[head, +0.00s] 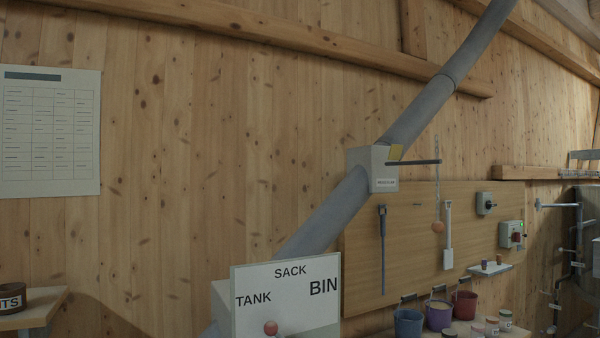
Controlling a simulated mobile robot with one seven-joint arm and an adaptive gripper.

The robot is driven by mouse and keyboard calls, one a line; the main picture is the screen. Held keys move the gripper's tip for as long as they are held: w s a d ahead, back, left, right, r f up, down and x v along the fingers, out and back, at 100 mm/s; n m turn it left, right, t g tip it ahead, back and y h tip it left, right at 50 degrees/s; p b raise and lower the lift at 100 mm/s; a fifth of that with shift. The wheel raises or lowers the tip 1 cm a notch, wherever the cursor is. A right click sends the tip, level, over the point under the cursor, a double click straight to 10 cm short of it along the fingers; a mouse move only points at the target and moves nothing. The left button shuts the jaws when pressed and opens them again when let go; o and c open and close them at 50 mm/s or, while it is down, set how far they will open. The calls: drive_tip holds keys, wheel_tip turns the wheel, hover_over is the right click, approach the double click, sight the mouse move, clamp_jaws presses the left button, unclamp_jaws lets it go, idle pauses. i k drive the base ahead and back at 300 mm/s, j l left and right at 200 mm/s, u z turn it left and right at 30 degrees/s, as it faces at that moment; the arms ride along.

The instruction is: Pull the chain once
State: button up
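A thin grey chain (437,195) hangs against the wooden panel on the right side of the head view. The chain hangs straight down. The label on the box is too small to read. My gripper is not in view.
A sign reading TANK, SACK and BIN (286,290) stands in front of the pipe. Blue (408,323), purple (439,318) and red (464,305) buckets stand below the panel (400,250). A switch box with a green light (511,235) is at right.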

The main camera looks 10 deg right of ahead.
sight(438, 226)
drive_tip(key=i+l+u, duration=0.1)
drive_tip(key=l, duration=0.55)
drive_tip(key=i+l+u, duration=0.15)
drive_tip(key=l, duration=0.5)
drive_tip(key=i+l+u, duration=0.1)
drive_tip(key=i+l, duration=0.15)
drive_tip(key=l, duration=0.45)
drive_tip(key=i+l+u, duration=0.15)
drive_tip(key=l, duration=0.5)
drive_tip(key=l+u, duration=0.1)
drive_tip(key=l, duration=0.6)
